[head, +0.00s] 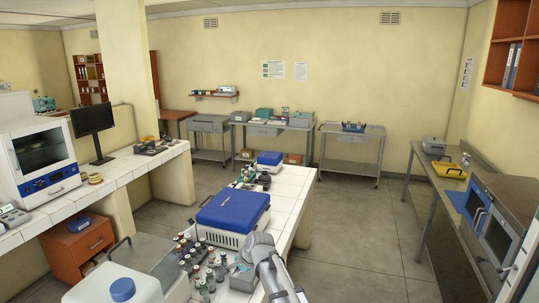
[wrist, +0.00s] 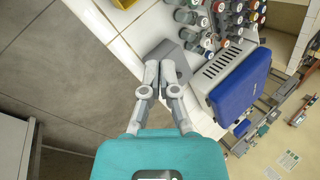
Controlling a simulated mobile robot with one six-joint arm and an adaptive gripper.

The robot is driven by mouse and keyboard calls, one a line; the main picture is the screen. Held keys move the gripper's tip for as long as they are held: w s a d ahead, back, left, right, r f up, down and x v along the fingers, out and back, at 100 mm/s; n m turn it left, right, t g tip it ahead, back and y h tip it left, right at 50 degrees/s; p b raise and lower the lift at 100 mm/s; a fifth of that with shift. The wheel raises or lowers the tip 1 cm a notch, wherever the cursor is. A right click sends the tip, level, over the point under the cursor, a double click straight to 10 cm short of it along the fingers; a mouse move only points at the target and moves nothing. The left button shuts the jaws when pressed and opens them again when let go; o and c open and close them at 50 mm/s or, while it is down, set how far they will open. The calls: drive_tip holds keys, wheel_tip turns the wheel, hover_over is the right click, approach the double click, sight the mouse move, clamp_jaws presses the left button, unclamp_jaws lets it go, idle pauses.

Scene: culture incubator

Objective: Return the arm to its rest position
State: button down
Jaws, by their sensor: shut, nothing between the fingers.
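My arm (head: 270,266) shows at the bottom of the head view, beside the white tiled bench. Its gripper is not clearly distinguishable there. In the wrist view my gripper (wrist: 160,66) has its two grey fingers together at the tips, with nothing held between them. The fingertips appear over or in front of a grey block (wrist: 181,62) at the bench edge; I cannot tell whether they touch it.
The bench holds a blue-lidded box (head: 233,211) and several capped bottles (head: 205,284). A glass-fronted incubator (head: 45,160) stands on the left counter. A steel bench (head: 429,208) runs along the right. The floor (head: 345,235) between is clear.

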drive_tip(key=s+d+f+n+g+h+b, duration=0.1)
drive_tip(key=s+d+f+n+b, duration=0.2)
drive_tip(key=s+d, duration=0.3)
drive_tip(key=s+d+f+n+g+h+b, duration=0.1)
drive_tip(key=s+d+f, duration=0.4)
drive_tip(key=d, duration=0.7)
drive_tip(key=s+d+f+n+g+h+b, duration=0.1)
drive_tip(key=s+d+f+n+h+b, duration=0.2)
drive_tip(key=s+d, duration=0.5)
drive_tip(key=shift+d+f+n+b, duration=0.7)
drive_tip(key=shift+d+n+b, duration=0.2)
drive_tip(key=shift+d, duration=0.2)
drive_tip(key=shift+s, duration=0.1)
